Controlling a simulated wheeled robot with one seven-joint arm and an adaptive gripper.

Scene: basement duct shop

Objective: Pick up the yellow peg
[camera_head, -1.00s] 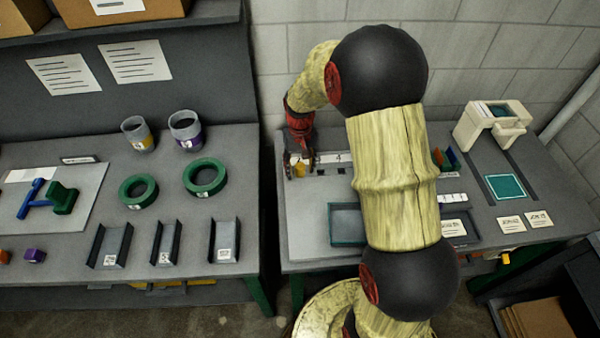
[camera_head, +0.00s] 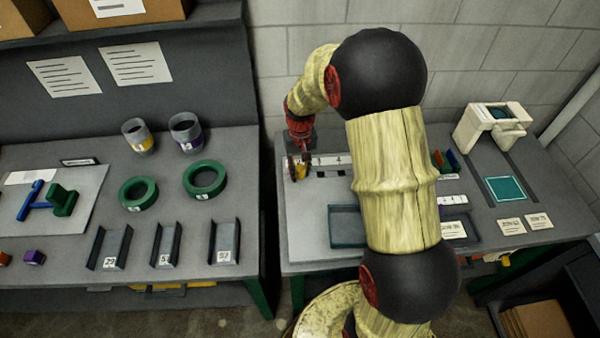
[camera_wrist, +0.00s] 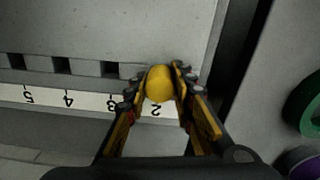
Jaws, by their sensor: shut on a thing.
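The yellow peg (camera_wrist: 160,84) is between the two fingers of my gripper (camera_wrist: 158,92) in the wrist view, and both fingers press on its sides. Its rounded yellow end faces the camera; its lower part is hidden. In the head view my gripper (camera_head: 299,166) is at the left end of the numbered strip (camera_head: 330,160) on the right bench, with a bit of the yellow peg (camera_head: 301,171) showing between the fingers. In the wrist view the peg is beside the number 2 on the strip (camera_wrist: 85,101). I cannot tell whether its lower end touches the bench.
Several dark square holes (camera_wrist: 60,65) run along the strip. A dark tray (camera_head: 347,226) lies nearer on the right bench (camera_head: 305,215). The left bench holds green rings (camera_head: 205,178), grey cups (camera_head: 186,132) and metal channels (camera_head: 225,243). A gap separates the benches.

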